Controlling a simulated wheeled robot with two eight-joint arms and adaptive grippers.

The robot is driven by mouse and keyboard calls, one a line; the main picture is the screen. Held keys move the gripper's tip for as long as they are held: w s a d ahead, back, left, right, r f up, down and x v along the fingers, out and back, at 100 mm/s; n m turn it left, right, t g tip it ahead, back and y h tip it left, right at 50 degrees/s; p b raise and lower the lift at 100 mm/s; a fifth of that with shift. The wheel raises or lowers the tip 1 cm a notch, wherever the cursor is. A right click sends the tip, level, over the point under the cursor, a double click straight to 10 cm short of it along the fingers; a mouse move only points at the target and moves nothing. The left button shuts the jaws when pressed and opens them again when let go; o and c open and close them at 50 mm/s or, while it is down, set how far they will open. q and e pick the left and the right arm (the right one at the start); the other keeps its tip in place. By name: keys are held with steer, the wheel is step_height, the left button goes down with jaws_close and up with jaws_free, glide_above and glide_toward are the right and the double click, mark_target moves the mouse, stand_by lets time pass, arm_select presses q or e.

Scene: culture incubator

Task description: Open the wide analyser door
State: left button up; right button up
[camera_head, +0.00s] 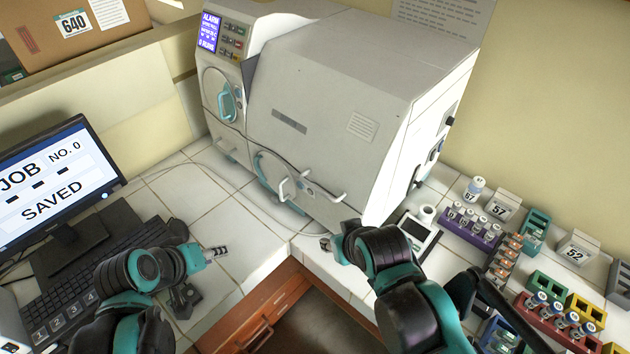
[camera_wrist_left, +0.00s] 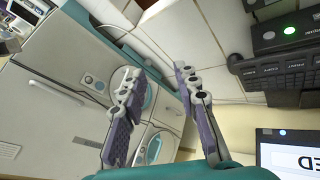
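The white analyser (camera_head: 345,105) stands against the wall on the tiled counter. Its wide front section (camera_head: 300,135) looks shut. A round teal-rimmed port (camera_head: 270,170) and pale bar handles (camera_head: 325,190) are low on that front. A narrower section (camera_head: 220,95) with a teal handle is at its left. My left gripper (camera_head: 214,253) is above the counter in front of the analyser, apart from it. In the left wrist view its fingers (camera_wrist_left: 157,75) are spread and empty, with the analyser front (camera_wrist_left: 50,95) beyond. My right gripper (camera_head: 327,243) is below the wide section; its fingers are too small to judge.
A monitor (camera_head: 50,185) and keyboard (camera_head: 60,265) stand at the left. Racks of vials (camera_head: 470,220), numbered blocks and a small white device (camera_head: 418,230) occupy the right counter. A cable (camera_head: 245,200) runs along the counter. Tiles before the analyser are mostly clear.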

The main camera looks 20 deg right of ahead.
mark_target(318, 190)
arm_select(q)
steer(key=w+d+g+h, duration=0.1)
steer(key=w+d+h, duration=0.2)
steer(key=d, duration=0.6)
steer(key=w+d+g+h+b, duration=0.1)
steer(key=w+d+h, duration=0.3)
steer(key=d, duration=0.5)
steer(key=w+d+n+g+h+b, duration=0.1)
steer(key=w+d+g+h, duration=0.1)
steer(key=d, duration=0.7)
steer(key=shift+w+d+r+h, duration=0.15)
steer(key=shift+w+h, duration=0.25)
steer(key=shift+h, duration=0.3)
steer(key=shift+w+d+h, duration=0.15)
steer(key=shift+w+h, duration=0.25)
steer(key=shift+h, duration=0.3)
steer(key=shift+c, duration=0.4)
jaws_close()
